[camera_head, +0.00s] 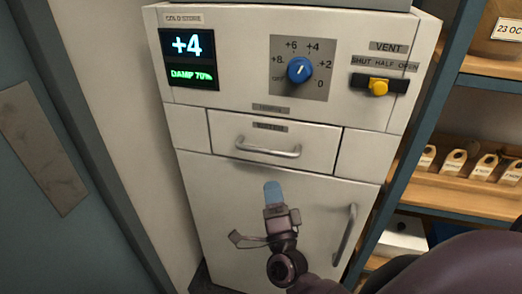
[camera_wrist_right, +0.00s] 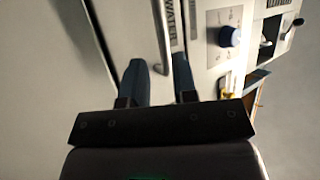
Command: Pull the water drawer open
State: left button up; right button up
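The water drawer (camera_head: 310,142) is in the middle of the white cold store cabinet, and its front looks flush with the panels beside it. Its bar handle (camera_head: 267,150) runs across the front below a small label. My right gripper (camera_head: 273,188) is below the handle, with its blue fingers pointing up toward it. In the right wrist view the two fingers of this gripper (camera_wrist_right: 158,65) are apart with nothing gripped. The handle (camera_wrist_right: 162,40) shows there ahead of the gap between them. I cannot tell how far off it is. My left gripper is not in view.
Above the drawer are a blue dial (camera_head: 300,70), a yellow vent slider (camera_head: 378,87) and a display (camera_head: 188,58) reading +4. Below is a door with a vertical handle (camera_head: 345,233). Wooden shelves (camera_head: 465,190) with several tags stand at the right.

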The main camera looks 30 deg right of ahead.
aim_at(265, 151)
jog(key=p+x, duration=0.2)
jog(key=x, duration=0.8)
jog(key=shift+w, duration=0.15)
grip_shut()
